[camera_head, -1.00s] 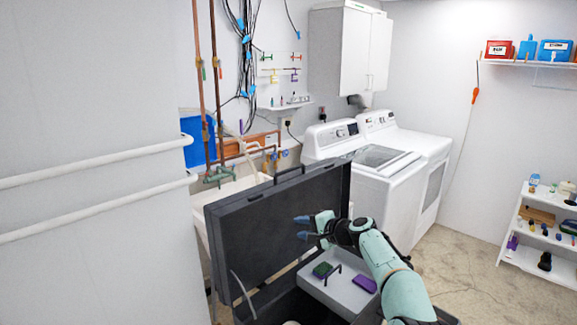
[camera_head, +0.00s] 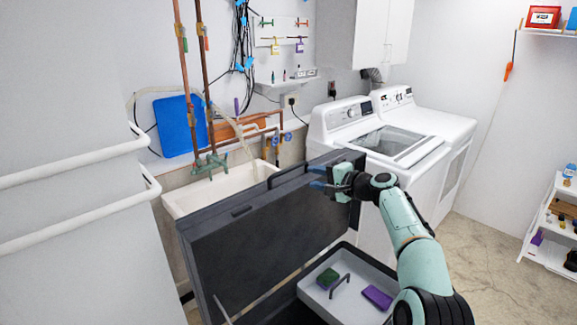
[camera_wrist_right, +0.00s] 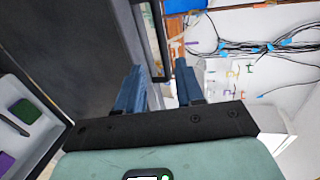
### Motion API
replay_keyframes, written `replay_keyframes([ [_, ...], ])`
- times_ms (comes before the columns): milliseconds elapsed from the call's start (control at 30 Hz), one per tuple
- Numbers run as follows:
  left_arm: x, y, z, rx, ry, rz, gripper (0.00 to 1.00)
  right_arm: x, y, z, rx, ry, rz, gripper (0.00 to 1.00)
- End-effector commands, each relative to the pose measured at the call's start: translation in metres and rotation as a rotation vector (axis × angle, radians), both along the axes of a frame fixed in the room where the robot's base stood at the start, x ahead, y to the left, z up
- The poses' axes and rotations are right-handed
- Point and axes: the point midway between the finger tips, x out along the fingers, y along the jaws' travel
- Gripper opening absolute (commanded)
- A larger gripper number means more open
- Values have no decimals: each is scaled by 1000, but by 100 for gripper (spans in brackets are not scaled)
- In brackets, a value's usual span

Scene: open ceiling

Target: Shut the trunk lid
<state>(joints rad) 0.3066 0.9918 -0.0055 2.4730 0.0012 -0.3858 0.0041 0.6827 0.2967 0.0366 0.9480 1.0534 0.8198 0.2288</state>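The dark grey trunk (camera_head: 255,306) stands on the floor with its lid (camera_head: 265,225) raised and leaning back, a handle on its top edge. The lid fills the left of the right wrist view (camera_wrist_right: 75,40). My right gripper (camera_head: 318,178) is in front of the lid's inner face, near its upper right corner. In the right wrist view its two blue fingers (camera_wrist_right: 158,85) are apart, with the lid's edge showing between them. I cannot tell whether they touch the lid. My left gripper is not in view.
A light grey tray (camera_head: 365,312) in the trunk holds a green item (camera_head: 328,278) and a purple item (camera_head: 377,297). A sink (camera_head: 215,188) stands behind the lid, white washing machines (camera_head: 385,140) behind right. A white railing (camera_head: 80,165) is at left. Floor is clear at right.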

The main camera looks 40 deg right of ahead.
Motion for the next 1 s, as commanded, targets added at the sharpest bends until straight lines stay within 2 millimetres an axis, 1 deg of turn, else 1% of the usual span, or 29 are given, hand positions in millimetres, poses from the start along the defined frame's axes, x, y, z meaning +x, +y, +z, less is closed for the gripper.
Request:
replay_keyframes([
  [133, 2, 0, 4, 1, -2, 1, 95, 7, 1, -1, 1, 0, 1, 37],
  [233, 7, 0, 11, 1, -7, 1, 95, 20, 2, -3, 2, 0, 3, 37],
  [367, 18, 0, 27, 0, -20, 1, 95, 45, 5, -7, 3, -1, 2, 37],
  [500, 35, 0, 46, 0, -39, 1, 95, 76, 7, -12, 2, -4, 3, 37],
  [600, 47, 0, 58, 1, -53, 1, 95, 96, 9, -17, 3, -4, 1, 37],
  [700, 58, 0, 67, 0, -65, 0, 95, 111, 10, -21, 1, -5, -1, 37],
  [833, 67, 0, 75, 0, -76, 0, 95, 124, 11, -26, 0, -3, -2, 37],
  [1000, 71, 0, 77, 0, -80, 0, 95, 130, 11, -31, 0, -1, -2, 37],
])
